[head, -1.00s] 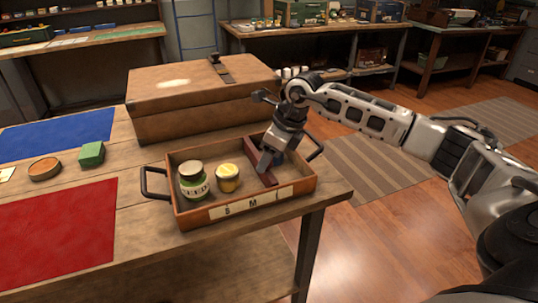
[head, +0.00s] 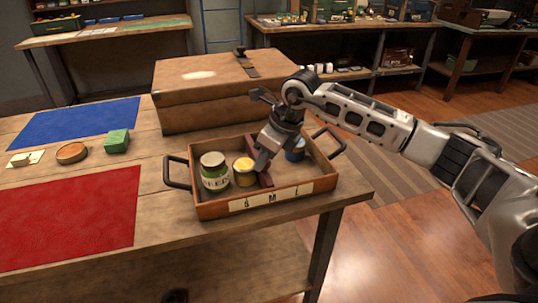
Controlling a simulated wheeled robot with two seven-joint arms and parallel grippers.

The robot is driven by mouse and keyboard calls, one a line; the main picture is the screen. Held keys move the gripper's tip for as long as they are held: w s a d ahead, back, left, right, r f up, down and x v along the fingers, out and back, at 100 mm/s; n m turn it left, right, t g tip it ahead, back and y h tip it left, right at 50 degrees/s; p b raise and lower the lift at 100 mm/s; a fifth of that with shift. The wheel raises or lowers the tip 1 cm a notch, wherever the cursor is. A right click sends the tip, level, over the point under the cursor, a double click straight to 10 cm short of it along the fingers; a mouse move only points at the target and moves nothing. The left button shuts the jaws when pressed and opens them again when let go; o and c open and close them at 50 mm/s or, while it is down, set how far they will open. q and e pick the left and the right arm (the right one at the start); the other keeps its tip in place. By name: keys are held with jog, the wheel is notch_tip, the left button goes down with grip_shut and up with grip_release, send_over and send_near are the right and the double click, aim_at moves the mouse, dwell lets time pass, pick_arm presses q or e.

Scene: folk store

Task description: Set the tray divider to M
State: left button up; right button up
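The wooden tray (head: 207,211) with two dark handles stands at the table's front right. Its front label (head: 271,197) reads S, M, L from left to right. The dark red divider (head: 265,180) crosses the tray, its front end close behind the M. My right gripper (head: 262,163) reaches down into the tray at the divider, hiding part of it. Whether its fingers are shut on the divider or only touch it, I cannot tell. My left gripper is out of view.
A large wooden case (head: 215,90) stands right behind the tray. The table ends just right of the tray.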

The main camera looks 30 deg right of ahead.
jog(key=shift+o, duration=1.2)
jog(key=v, duration=1.6)
jog(key=shift+b, duration=0.3)
